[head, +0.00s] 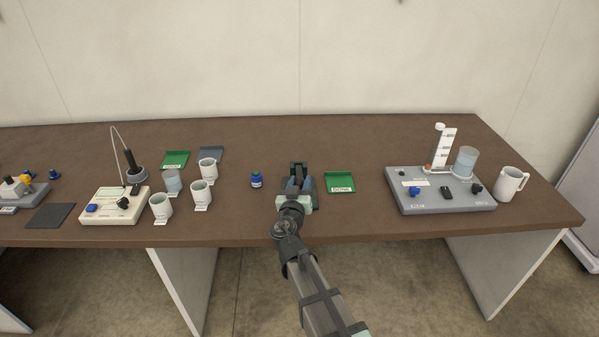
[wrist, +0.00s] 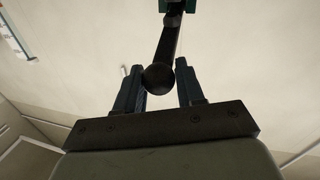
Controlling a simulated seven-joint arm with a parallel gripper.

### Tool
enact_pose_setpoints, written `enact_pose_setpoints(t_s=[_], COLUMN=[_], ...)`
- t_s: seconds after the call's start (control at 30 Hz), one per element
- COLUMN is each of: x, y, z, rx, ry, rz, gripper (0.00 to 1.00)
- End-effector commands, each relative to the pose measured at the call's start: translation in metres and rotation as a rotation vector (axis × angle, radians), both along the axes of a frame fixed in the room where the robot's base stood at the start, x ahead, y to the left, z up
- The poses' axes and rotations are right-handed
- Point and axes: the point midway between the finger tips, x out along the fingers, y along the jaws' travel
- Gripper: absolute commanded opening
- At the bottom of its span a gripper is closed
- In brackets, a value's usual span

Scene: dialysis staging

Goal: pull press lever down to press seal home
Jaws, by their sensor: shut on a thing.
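The press (head: 298,167) is a small dark upright device near the middle of the brown table, largely hidden behind my gripper and arm in the head view. In the wrist view its lever (wrist: 169,45) is a dark bar ending in a round black knob (wrist: 158,78). My gripper (wrist: 160,74) has one finger on each side of the knob and is shut on it. In the head view my gripper (head: 297,187) is in front of the press. The seal cannot be made out; the lever's far end meets a green part at the top of the wrist view.
Several white cups (head: 201,194) are further left. A grey device (head: 440,203) and a white mug (head: 510,183) stand at the right.

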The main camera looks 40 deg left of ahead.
Motion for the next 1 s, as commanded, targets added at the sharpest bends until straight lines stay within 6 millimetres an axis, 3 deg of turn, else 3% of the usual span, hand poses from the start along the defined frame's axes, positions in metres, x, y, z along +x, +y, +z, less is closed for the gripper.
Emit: enact_pose_setpoints(t_s=[0.3, 0.97, 1.0], x=[0.0, 0.0, 0.0], y=[-0.006, -0.007, -0.007], z=[-0.026, -0.033, -0.033], rx=[-0.003, -0.001, -0.001], ry=[0.002, 0.003, 0.003], rz=[-0.012, -0.014, -0.014], gripper=[0.0, 0.0, 0.41])
